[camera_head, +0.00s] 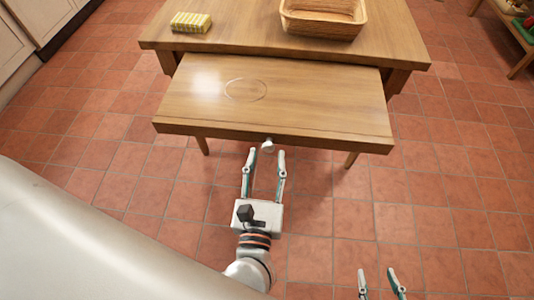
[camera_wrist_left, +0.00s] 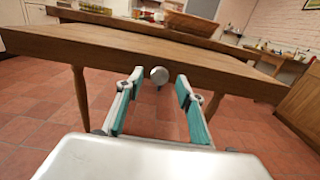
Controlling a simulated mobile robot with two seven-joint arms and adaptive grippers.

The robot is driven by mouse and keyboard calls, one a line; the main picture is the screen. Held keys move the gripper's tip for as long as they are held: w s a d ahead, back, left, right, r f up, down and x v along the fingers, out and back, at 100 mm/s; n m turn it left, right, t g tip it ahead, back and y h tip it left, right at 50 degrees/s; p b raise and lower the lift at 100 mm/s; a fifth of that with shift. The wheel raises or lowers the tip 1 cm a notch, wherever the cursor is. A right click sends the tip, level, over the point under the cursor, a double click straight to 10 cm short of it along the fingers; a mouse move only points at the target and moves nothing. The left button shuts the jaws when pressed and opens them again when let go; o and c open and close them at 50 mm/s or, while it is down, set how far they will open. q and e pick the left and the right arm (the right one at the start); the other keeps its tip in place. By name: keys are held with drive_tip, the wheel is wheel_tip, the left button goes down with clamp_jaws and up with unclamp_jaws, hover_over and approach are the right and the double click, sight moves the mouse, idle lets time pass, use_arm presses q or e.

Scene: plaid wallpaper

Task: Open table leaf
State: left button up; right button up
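The wooden table leaf (camera_head: 320,105) sticks out toward me from under the front of the larger table top (camera_head: 240,32). A small round pale knob (camera_head: 267,145) is on the middle of its front edge. My left gripper (camera_head: 266,152) is open, with one finger to each side of the knob. The left wrist view shows the knob (camera_wrist_left: 159,75) between the fingertips, apart from both finger pads. My right gripper (camera_head: 378,272) is at the bottom right, open and empty, away from the table.
A wicker basket (camera_head: 322,20) and a yellow checked block (camera_head: 191,22) stand on the table top. White cabinets (camera_head: 40,20) are at the upper left and a wooden shelf (camera_head: 515,30) is at the upper right. The tiled floor is clear.

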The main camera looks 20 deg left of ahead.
use_arm(q)
drive_tip(key=v, duration=1)
drive_tip(key=shift+s+r, duration=0.1)
drive_tip(key=shift+s, duration=0.05)
